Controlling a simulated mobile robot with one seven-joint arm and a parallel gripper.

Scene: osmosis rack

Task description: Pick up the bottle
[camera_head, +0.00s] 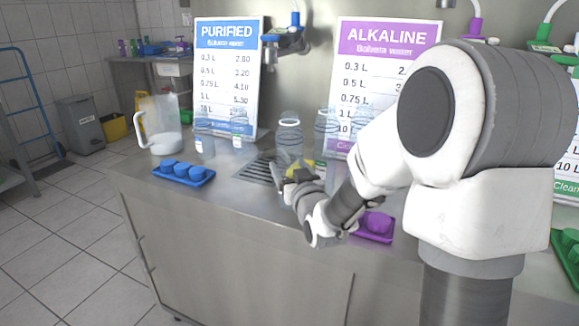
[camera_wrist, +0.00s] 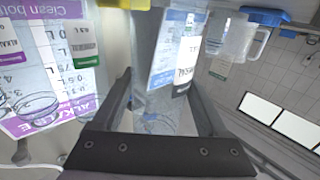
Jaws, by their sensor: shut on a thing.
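A clear, see-through bottle (camera_head: 289,138) stands upright on the counter near the drain grate in the head view. My gripper (camera_head: 296,174) is in front of its lower part and hides some of it. In the wrist view a clear bottle (camera_wrist: 155,108) with a label lies between the two dark fingers of my gripper (camera_wrist: 161,88), one on each side. The gripper is shut on this bottle. Whether the bottle's base touches the counter is hidden.
Other clear bottles stand left (camera_head: 203,138) and right (camera_head: 326,128). A pitcher (camera_head: 163,128) and a blue tray (camera_head: 207,182) with caps are at left. A purple tray (camera_head: 371,238) is near my arm. Price signs (camera_head: 228,85) (camera_head: 375,75) stand behind.

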